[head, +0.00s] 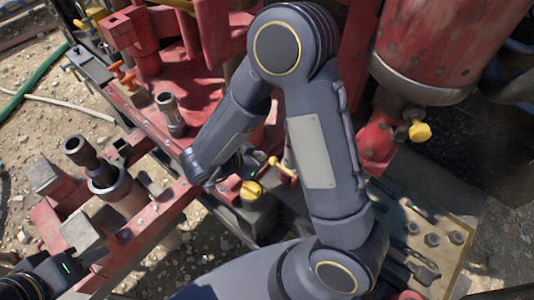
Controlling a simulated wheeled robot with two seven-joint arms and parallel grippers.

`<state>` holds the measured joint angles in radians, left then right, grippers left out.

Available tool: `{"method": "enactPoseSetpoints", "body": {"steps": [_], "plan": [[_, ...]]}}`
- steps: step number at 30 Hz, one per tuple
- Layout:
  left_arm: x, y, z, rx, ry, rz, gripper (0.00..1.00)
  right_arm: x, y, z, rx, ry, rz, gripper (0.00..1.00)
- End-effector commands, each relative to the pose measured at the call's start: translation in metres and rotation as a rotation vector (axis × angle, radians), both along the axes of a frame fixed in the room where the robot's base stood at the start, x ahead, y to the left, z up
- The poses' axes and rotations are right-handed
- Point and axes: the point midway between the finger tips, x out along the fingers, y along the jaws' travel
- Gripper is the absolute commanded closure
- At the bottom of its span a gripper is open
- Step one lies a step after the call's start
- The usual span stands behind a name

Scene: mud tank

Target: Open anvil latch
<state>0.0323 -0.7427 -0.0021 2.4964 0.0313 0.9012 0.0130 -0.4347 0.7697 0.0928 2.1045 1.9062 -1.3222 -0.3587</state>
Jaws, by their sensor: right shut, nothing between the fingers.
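I cannot say for certain which part is the anvil latch. A small yellow handle (282,168) and a yellow cap (251,190) beside a red fitting show just left of my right forearm. My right arm arches over the middle of the head view and bends down to the left. My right gripper (238,166) is by the red frame, close above the red fitting and yellow cap, partly hidden by its own wrist. It is shut and empty; I cannot tell whether it touches anything. My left gripper (40,280), dark with a green light, is at the lower left corner, its fingers unclear.
A red frame (150,222) with upright posts and a dark-topped pipe (82,150) stands at left. A large red tank (432,45) with a yellow knob (419,131) is at upper right. A bolted plate (440,240) lies at lower right. Gravel ground shows at left.

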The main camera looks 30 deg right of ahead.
Motion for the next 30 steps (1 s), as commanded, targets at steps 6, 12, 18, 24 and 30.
{"method": "enactPoseSetpoints", "body": {"steps": [6, 12, 18, 24, 30], "plan": [[0.0, 0.0, -0.001, 0.0, 0.0, 0.0, 0.64, 0.007, -0.028, -0.026, -0.002, 0.004, -0.004, 1.0], [0.0, 0.0, -0.002, 0.0, 0.0, 0.0, 0.64, 0.014, -0.052, -0.048, -0.001, 0.004, -0.003, 1.0], [0.0, 0.0, -0.002, 0.0, 0.0, 0.0, 0.64, 0.019, -0.064, -0.059, 0.0, 0.0, -0.001, 1.0], [0.0, 0.0, -0.002, 0.0, 0.0, 0.0, 0.64, 0.02, -0.066, -0.061, 0.0, -0.001, -0.001, 1.0], [0.0, 0.0, -0.002, 0.0, 0.0, 0.0, 0.64, 0.019, -0.065, -0.061, 0.0, -0.001, 0.001, 1.0]]}}
